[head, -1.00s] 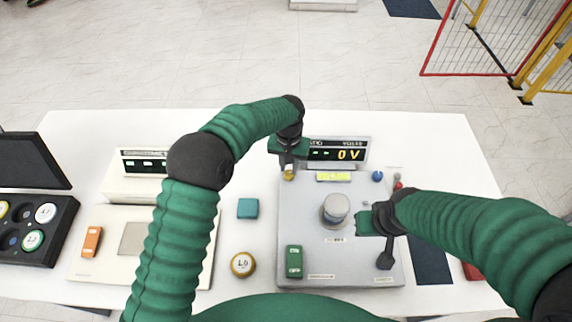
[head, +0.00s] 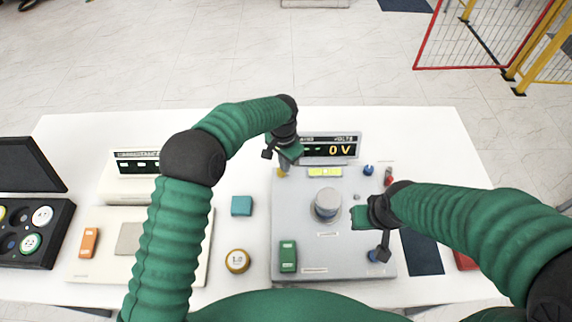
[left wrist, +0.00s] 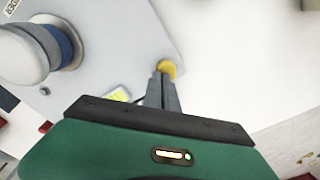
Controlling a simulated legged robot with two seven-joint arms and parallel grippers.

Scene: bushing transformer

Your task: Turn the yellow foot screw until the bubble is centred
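The yellow foot screw (head: 281,172) is at the far left corner of the grey plate (head: 350,262); it also shows in the left wrist view (left wrist: 167,68). My left gripper (head: 283,168) is over it, fingers pointing down. In the left wrist view its fingers (left wrist: 163,76) are close together with the yellow knob between their tips. The yellow-green level vial (head: 325,172) is just right of the screw; its bubble is too small to place. My right gripper (head: 355,216) is beside the bushing (head: 327,204); its fingers are not clear.
A voltage display (head: 330,149) reading 0 V stands behind the plate. Blue knobs are at its far right (head: 368,170) and near right (head: 373,256). A green block (head: 288,256) lies on the plate. A teal block (head: 242,206) and a round weight (head: 237,261) are left of it.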

